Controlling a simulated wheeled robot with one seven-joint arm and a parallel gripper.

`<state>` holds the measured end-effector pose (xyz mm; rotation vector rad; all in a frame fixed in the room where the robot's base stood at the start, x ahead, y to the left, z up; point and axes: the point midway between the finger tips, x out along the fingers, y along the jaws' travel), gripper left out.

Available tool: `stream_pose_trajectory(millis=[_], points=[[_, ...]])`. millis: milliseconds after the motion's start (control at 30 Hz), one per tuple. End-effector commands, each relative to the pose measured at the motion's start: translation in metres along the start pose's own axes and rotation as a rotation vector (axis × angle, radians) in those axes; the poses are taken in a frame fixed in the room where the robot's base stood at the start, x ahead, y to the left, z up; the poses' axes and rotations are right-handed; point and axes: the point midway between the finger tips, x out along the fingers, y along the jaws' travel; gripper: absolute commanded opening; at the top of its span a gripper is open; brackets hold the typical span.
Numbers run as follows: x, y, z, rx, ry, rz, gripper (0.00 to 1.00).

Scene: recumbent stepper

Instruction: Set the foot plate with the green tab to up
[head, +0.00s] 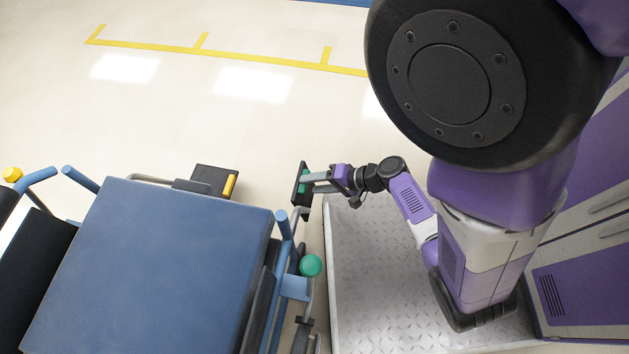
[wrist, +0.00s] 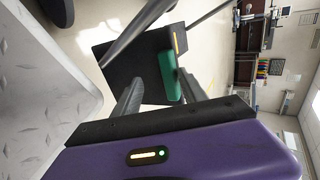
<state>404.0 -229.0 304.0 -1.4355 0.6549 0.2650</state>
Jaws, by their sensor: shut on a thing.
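The black foot plate with the green tab (head: 297,190) is beyond the front right corner of the blue seat in the head view, and looks narrow from there. In the wrist view the same black plate (wrist: 120,62) lies just ahead of my fingers. Its green tab (wrist: 168,75) shows between the two grey fingertips. My gripper (head: 309,183) is at this plate, shut on the green tab. The fingers hide part of the tab and plate, and I cannot tell the plate's exact angle.
A second black foot plate (head: 210,176) with a yellow tab (head: 230,186) sits to the left. The blue seat (head: 150,270), a green knob (head: 311,265) and blue frame tubes are close by. My grey tread-plate base lies right of the machine. The floor beyond is clear.

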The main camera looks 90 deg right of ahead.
Motion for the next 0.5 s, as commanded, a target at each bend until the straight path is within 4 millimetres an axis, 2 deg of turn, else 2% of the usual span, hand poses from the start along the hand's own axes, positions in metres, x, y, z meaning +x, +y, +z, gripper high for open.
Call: stream_pose_trajectory(millis=[333, 500], points=[[-0.001, 0.001, 0.003, -0.001, -0.009, 0.004, 0.40], [-0.018, 0.000, 0.003, 0.001, -0.008, 0.005, 0.40]])
